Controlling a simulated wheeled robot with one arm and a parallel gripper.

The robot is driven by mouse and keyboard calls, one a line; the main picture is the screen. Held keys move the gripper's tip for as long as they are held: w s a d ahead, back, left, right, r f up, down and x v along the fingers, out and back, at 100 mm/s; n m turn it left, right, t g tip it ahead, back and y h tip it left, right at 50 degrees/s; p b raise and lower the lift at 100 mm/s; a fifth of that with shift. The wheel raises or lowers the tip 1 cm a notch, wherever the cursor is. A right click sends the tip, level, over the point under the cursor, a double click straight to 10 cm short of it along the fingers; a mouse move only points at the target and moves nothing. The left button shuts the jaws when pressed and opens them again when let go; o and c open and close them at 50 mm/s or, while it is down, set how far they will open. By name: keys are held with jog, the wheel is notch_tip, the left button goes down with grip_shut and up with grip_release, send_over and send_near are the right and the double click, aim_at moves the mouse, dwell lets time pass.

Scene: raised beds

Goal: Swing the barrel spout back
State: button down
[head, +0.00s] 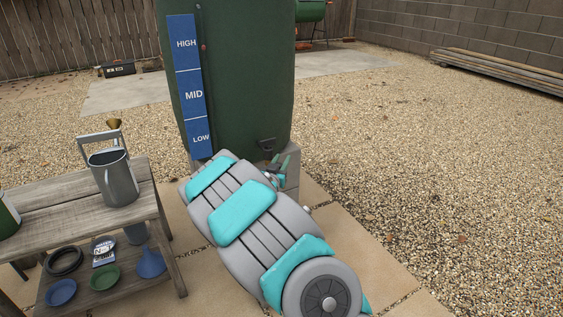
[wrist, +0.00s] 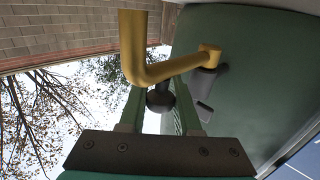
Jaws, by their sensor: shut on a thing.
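The green rain barrel (head: 235,75) stands upright on a block base, with a blue LOW/MID/HIGH strip on its front. In the wrist view the barrel wall (wrist: 245,65) fills the right side. A brass-coloured spout (wrist: 175,68) comes out of a fitting on the wall and bends at an elbow. A dark round knob (wrist: 159,98) sits below the elbow, between the green fingers of my gripper (wrist: 160,105), which is shut on it. In the head view my gripper (head: 280,167) is low by the barrel's base; my arm hides most of the spout there.
A wooden bench (head: 140,192) at left holds a grey watering can (head: 117,181); its lower shelf holds a blue dish (head: 61,293), a green dish (head: 105,279) and a blue funnel (head: 150,263). Open gravel (head: 430,160) lies right of the paving.

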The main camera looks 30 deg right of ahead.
jog(key=shift+d+f, duration=0.1)
jog(key=shift+d, duration=0.05)
jog(key=w+d+n+y+p, duration=0.1)
jog(key=w+n+y+p, duration=0.2)
jog(key=n+y, duration=0.5)
jog(key=w+d+n+y+p, duration=0.1)
jog(key=w+n+y+p, duration=0.3)
jog(key=n+y, duration=0.5)
jog(key=y, duration=0.7)
jog(key=shift+w+d+g+y, duration=0.3)
jog(key=shift+w+d+y, duration=0.05)
jog(key=shift+d+y, duration=0.05)
jog(key=shift+w+a+r+n+g+y, duration=0.1)
jog(key=shift+r+n+g+y, duration=0.15)
jog(key=shift+n+g, duration=0.2)
jog(key=c, duration=0.6)
grip_release()
jog(key=shift+f, duration=0.1)
